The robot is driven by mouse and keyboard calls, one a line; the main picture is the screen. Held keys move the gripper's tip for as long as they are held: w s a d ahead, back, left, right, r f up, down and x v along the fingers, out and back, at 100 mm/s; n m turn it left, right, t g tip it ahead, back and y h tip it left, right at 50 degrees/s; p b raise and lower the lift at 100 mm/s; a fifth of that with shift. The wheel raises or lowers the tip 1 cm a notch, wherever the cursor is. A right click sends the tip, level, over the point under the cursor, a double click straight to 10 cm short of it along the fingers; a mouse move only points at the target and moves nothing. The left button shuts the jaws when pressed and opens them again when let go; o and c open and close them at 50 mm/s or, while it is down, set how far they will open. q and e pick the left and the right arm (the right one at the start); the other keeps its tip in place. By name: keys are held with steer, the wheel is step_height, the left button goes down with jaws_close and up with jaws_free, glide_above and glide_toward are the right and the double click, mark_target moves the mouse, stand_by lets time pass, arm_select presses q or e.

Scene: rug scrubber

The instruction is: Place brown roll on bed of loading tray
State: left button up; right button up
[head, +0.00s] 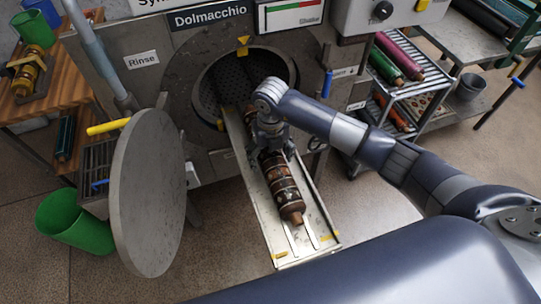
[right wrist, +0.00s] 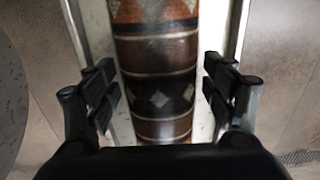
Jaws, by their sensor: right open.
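The brown roll (head: 283,190), banded in black and tan with white diamond marks, lies lengthwise on the bed of the loading tray (head: 311,207), which slopes out from the round drum opening of the machine. My right gripper (head: 270,150) is over the upper part of the roll and hides some of it. In the right wrist view the roll (right wrist: 157,75) runs between the two fingers of the open right gripper (right wrist: 162,95), with a gap on each side. The tray (right wrist: 98,30) shows beside the roll. My left gripper is not in view.
The round metal door (head: 150,195) stands swung open left of the tray. A green bucket (head: 72,222) is on the floor at far left. A rack with colored rolls (head: 400,60) stands at right. The floor around the tray's front end is clear.

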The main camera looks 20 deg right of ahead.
steer(key=shift+r, duration=0.25)
step_height(320, 180, up, 10)
steer(key=shift+r+b, duration=0.25)
steer(key=shift+b, duration=0.95)
steer(key=shift+r, duration=0.7)
